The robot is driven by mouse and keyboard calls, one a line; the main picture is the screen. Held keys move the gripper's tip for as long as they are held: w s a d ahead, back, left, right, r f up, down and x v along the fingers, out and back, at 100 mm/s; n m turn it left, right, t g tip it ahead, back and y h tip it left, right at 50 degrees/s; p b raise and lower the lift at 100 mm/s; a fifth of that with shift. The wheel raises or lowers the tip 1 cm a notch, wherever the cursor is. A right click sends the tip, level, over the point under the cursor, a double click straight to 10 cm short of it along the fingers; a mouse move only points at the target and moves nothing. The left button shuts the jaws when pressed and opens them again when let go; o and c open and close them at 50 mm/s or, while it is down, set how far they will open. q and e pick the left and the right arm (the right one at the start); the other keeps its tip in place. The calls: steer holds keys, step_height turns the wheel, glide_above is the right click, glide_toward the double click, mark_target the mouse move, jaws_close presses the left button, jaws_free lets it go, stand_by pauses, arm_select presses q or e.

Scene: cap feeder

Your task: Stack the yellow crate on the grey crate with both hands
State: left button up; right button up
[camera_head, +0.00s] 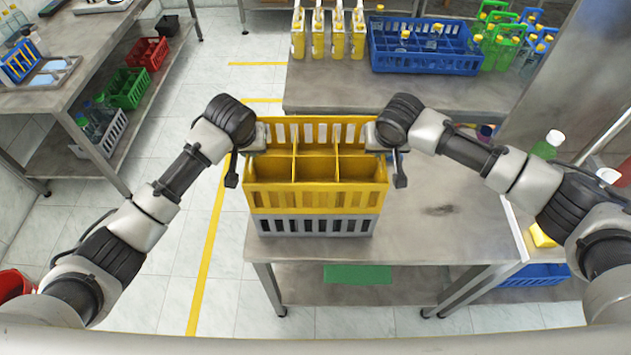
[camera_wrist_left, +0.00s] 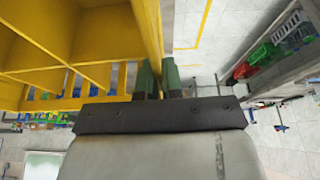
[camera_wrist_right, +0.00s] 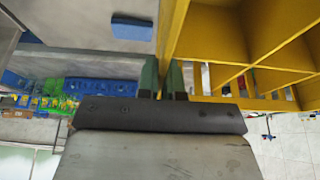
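The yellow crate (camera_head: 318,198), empty with several compartments, sits upright directly above the grey crate (camera_head: 315,226) on the metal table. Their edges look lined up; I cannot tell whether a small gap is left between them. My left gripper (camera_head: 256,150) is at the yellow crate's left wall, and in the left wrist view its green fingers (camera_wrist_left: 158,80) straddle that wall. My right gripper (camera_head: 377,150) is at the right wall, its fingers (camera_wrist_right: 163,80) on both sides of it. Both look closed on the walls. Most of the grey crate is hidden under the yellow one.
A shelf with red (camera_head: 147,53) and green crates stands left. A green item (camera_head: 357,274) lies on the lower shelf.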

arm_select(q)
steer(key=o, duration=0.4)
steer(key=shift+s+r, duration=0.1)
steer(key=shift+s, duration=0.05)
arm_select(e)
steer(key=o, duration=0.4)
steer(key=shift+s+r, duration=0.1)
steer(key=shift+s, duration=0.05)
arm_select(q)
steer(key=shift+o, duration=0.2)
arm_select(e)
steer(key=shift+o, duration=0.2)
arm_select(q)
steer(key=shift+r, duration=0.15)
steer(key=v, duration=1.1)
steer(key=shift+s+r, duration=0.2)
steer(key=shift+r, duration=0.05)
arm_select(e)
steer(key=v, duration=1.2)
